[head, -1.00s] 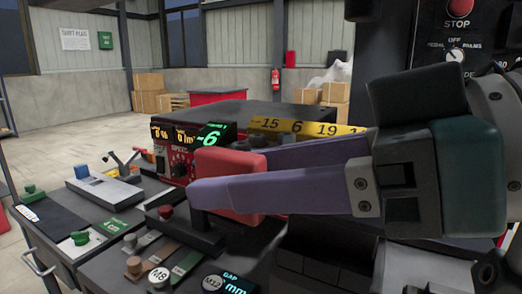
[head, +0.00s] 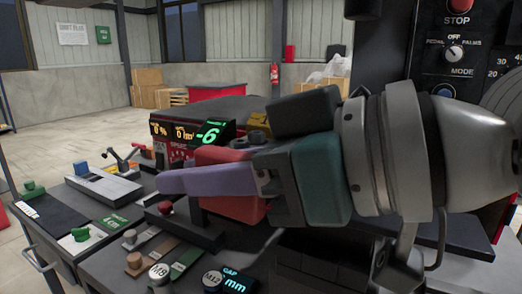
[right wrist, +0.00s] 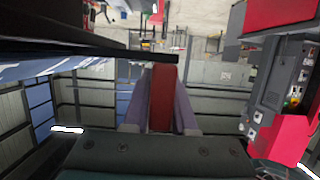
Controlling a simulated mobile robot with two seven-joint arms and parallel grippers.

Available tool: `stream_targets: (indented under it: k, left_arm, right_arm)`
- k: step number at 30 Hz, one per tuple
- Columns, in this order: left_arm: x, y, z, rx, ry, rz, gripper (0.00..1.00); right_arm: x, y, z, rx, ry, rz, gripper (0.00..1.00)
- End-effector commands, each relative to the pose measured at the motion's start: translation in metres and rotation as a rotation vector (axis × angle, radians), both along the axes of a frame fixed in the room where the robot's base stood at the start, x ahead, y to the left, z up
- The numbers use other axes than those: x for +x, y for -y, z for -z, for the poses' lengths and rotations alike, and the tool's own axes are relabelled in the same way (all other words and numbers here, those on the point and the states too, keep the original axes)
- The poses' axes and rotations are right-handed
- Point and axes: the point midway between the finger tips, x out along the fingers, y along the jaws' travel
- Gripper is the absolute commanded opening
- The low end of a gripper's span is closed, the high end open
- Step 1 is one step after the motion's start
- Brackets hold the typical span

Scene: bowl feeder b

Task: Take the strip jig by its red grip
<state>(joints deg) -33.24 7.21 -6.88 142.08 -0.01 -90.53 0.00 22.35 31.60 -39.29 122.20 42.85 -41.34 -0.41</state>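The red grip (head: 225,207) is a rounded red block at the middle of the head view. My right gripper (head: 205,180) reaches it from the right, with one purple finger across the near face of the block. The other finger is hidden behind it. In the right wrist view the red grip (right wrist: 162,95) stands between the two purple fingers, close to both. The fingers look spread around it; contact cannot be made out. The rest of the strip jig is mostly hidden by my gripper. My left gripper is not in view.
A black bench holds a dark bar with a red knob (head: 165,208), and round weights such as M8 (head: 159,273). A red-fronted display unit (head: 190,132) stands behind the grip. A machine panel with a STOP button (head: 459,6) rises at right.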

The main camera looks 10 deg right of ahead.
Motion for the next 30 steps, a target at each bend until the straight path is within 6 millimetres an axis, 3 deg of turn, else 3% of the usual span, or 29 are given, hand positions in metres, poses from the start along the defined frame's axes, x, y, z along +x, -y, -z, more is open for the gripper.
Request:
stream_targets:
  k: [1, 6, 30]
  left_arm:
    - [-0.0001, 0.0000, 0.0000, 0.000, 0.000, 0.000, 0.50]
    - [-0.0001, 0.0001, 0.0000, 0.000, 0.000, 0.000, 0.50]
    - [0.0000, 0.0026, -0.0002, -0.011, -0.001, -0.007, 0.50]
  right_arm:
    - [-0.0001, 0.0001, 0.0001, 0.000, 0.000, 0.000, 0.18]
    - [0.0000, 0.0002, 0.0001, 0.000, 0.000, 0.000, 0.00]
    - [0.0000, 0.0002, -0.0002, 0.000, 0.000, 0.000, 0.00]
